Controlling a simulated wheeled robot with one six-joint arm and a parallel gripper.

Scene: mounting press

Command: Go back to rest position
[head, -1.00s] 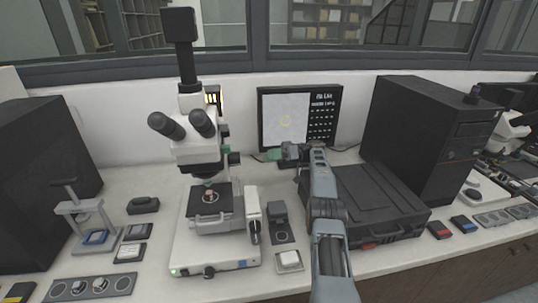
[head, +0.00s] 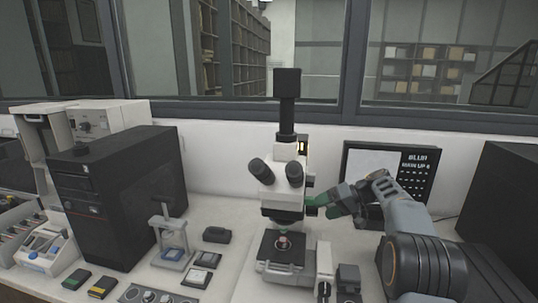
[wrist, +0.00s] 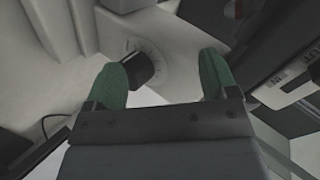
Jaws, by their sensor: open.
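My gripper (head: 318,204) has green fingertips and is at the right side of the white microscope (head: 278,192), at about the height of its stage-side knobs. Beyond the left finger is a black knob (wrist: 142,70) on a pale round base with markings. Whether a finger touches the microscope cannot be told. A small press (head: 162,222) stands on the bench left of the microscope, with a blue piece at its base.
A black computer tower (head: 118,195) stands at the left, and another dark case (head: 505,190) at the right. Small boxes (head: 102,286) lie along the front. The bench has little free room near the microscope.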

